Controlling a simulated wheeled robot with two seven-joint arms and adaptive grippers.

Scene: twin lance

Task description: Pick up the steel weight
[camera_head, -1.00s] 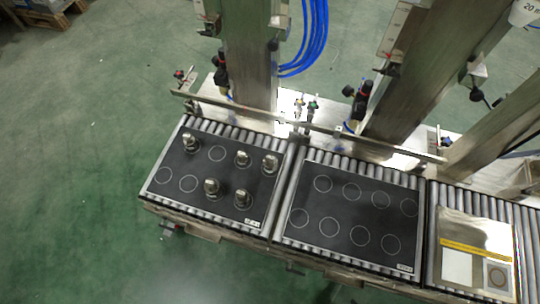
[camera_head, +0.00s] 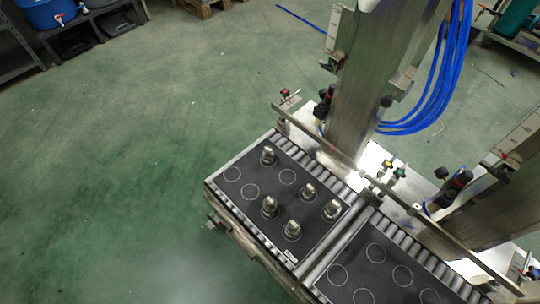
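Several steel weights stand upright on the left black mat (camera_head: 242,206), which has white circles drawn on it. One weight (camera_head: 268,156) stands at the back left of the mat. Another weight (camera_head: 308,192) stands toward the right, with a weight (camera_head: 333,209) beyond it near the right edge. Two more, a weight (camera_head: 269,207) and a weight (camera_head: 292,231), stand along the front row. Some circles on this mat are empty. Neither of my grippers is in the head view.
A second black mat (camera_head: 385,262) with empty circles lies on the roller conveyor to the right. A metal rail (camera_head: 330,146) and steel columns (camera_head: 362,90) with blue hoses (camera_head: 448,75) stand behind. Green floor (camera_head: 130,150) is open to the left.

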